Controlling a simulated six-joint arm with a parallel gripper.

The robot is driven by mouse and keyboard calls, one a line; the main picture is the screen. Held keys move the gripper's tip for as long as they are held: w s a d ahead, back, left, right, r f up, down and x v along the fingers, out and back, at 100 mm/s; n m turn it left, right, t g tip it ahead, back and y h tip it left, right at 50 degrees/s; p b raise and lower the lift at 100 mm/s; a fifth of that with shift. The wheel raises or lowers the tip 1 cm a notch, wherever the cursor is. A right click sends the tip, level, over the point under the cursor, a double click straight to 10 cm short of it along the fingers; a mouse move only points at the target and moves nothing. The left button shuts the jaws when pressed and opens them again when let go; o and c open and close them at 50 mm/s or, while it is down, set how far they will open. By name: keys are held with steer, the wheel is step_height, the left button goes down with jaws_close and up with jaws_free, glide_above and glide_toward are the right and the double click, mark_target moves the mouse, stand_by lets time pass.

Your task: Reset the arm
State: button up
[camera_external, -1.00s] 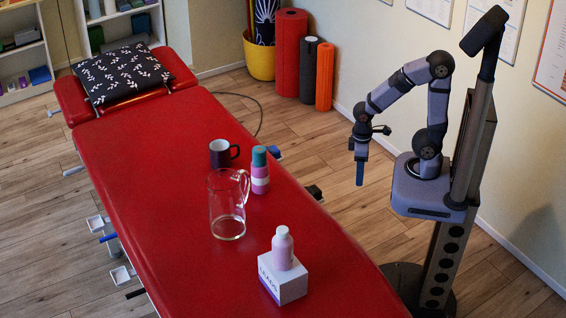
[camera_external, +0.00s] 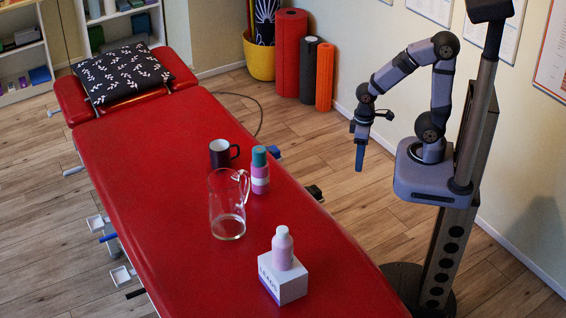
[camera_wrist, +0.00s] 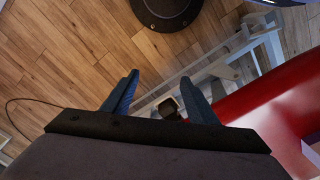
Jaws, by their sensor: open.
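My gripper (camera_external: 357,150) hangs over the floor to the right of the red treatment table (camera_external: 130,150), apart from everything on it. In the wrist view its two blue fingers (camera_wrist: 158,98) are spread with nothing between them. The red table also shows at the right of the wrist view (camera_wrist: 270,106).
A patterned pillow (camera_external: 121,73) lies on the table's headrest. Red, black and orange rolls (camera_external: 291,55) and a yellow pot (camera_external: 259,58) stand against the wall. A cable (camera_external: 258,112) lies on the floor. The wooden floor between table and wall is mostly free.

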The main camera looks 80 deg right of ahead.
step_height(320, 180, up, 13)
steer(key=p, duration=1.1)
steer(key=shift+r, duration=0.15)
